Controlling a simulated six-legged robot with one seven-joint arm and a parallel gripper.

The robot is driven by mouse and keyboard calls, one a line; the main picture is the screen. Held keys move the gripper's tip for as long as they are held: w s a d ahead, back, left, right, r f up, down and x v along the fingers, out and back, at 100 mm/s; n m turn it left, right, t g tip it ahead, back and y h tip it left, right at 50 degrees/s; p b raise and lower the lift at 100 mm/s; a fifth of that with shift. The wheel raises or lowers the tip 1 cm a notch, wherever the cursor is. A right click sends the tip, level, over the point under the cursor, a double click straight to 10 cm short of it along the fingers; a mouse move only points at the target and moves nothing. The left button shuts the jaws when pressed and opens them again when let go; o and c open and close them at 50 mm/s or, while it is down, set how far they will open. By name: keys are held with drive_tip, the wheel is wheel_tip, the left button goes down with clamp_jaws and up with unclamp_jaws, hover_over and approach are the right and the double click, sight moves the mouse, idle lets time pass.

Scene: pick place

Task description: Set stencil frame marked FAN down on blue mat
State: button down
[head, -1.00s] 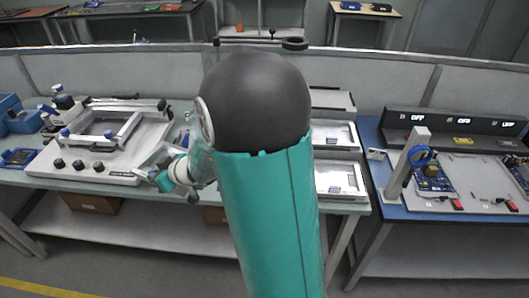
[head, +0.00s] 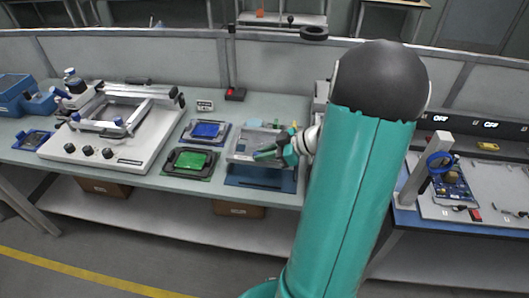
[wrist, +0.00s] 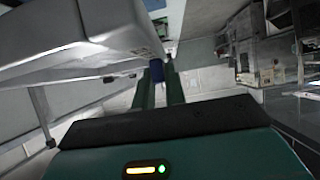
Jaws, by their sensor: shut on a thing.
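A grey, flat stencil frame (head: 243,142) is held at its right front part by my gripper (head: 268,154) in the head view. The frame sits over the back part of the blue mat (head: 260,183); its front strip shows bare. A gap between frame and mat cannot be judged surely, but the frame appears raised. No FAN marking is legible. In the wrist view, the green fingers of my gripper (wrist: 160,90) close at the edge of a large pale frame body (wrist: 75,40). A small blue piece (wrist: 157,72) shows between the fingertips.
Left of the mat lie a green board in a dark holder (head: 191,161) and a blue board (head: 207,131). A white stencil printer (head: 110,125) stands further left. A black box with a red top (head: 235,94) is at the back. The right-hand blue table (head: 405,212) holds a post and boards.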

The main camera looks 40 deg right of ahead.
drive_tip(key=shift+f, duration=3.4)
drive_tip(key=shift+s+f, duration=0.1)
drive_tip(key=shift+f, duration=0.35)
drive_tip(key=shift+d+f, duration=0.1)
drive_tip(key=shift+d+f, duration=0.15)
drive_tip(key=shift+f, duration=0.15)
drive_tip(key=c, duration=1.4)
unclamp_jaws()
drive_tip(key=shift+s, duration=0.1)
drive_tip(key=shift+d, duration=0.1)
drive_tip(key=c, duration=0.3)
